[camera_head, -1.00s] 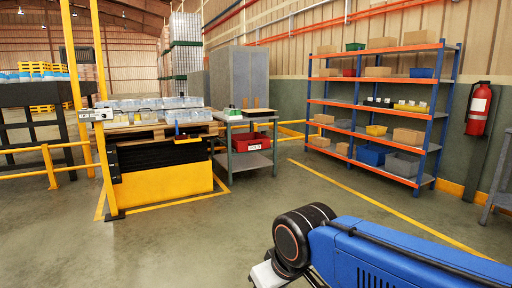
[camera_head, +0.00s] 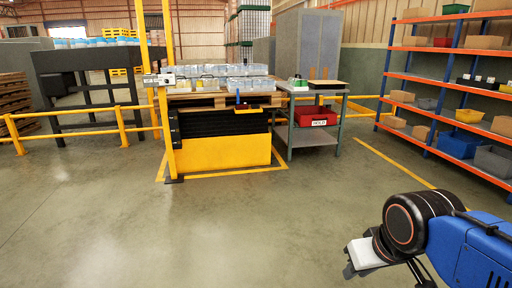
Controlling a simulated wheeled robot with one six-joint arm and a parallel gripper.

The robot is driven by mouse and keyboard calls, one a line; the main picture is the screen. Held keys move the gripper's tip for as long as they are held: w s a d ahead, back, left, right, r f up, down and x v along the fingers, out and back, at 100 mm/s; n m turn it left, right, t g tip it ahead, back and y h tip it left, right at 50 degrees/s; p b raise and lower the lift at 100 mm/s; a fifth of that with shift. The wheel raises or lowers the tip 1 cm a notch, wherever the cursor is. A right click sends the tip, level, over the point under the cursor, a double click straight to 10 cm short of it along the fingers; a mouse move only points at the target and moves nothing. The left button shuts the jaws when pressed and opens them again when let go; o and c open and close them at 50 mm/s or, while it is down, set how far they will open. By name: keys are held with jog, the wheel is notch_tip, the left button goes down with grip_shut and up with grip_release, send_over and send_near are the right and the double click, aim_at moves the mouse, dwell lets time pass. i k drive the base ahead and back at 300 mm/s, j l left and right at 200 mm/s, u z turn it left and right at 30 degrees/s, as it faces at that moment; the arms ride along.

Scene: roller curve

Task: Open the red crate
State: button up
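My blue arm reaches in from the lower right, well short of the crate. The black round part and a pale piece of my arm show there, but my gripper's fingers cannot be made out.
A yellow and black lift table (camera_head: 226,152) bears a pallet of clear packs. Yellow railings (camera_head: 121,124) stand at left. An orange and blue shelf (camera_head: 436,103) with bins stands at right. The floor (camera_head: 240,225) ahead is clear.

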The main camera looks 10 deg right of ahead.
aim_at(313, 116)
jog(key=i+l+z, duration=0.35)
jog(key=i, duration=0.5)
jog(key=i+z, duration=0.35)
jog(key=i, duration=2.35)
jog(key=i+l+u, duration=0.1)
jog(key=i+u, duration=0.15)
jog(key=i, duration=0.25)
jog(key=i+l+u, duration=0.25)
jog(key=i, duration=0.2)
jog(key=i+l+u, duration=0.25)
jog(key=i, duration=0.25)
